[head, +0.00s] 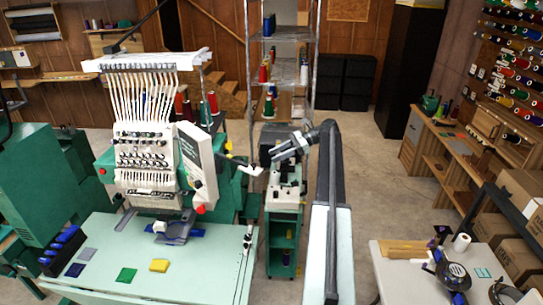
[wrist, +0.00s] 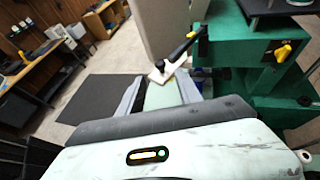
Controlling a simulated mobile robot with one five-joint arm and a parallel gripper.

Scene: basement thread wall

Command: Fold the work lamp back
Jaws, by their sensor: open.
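The work lamp appears to be the short jointed arm on the right side of the embroidery machine, with a white head (head: 255,170) and a yellow part near its base. In the wrist view, its white head (wrist: 160,74) with a black knob shows just beyond my fingertips, and its dark arm runs up right to a green housing. My gripper (head: 280,152) is to the right of the lamp head in the head view. In the wrist view, my gripper (wrist: 158,88) is open, its two grey fingers apart with nothing visibly held. Contact with the lamp cannot be told.
The embroidery machine (head: 150,165) stands behind a pale green table (head: 130,275). A green shelf cart (head: 283,235) stands below my gripper. A white table (head: 400,275) with a black device is at the lower right. Open concrete floor (head: 375,170) lies right of my arm.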

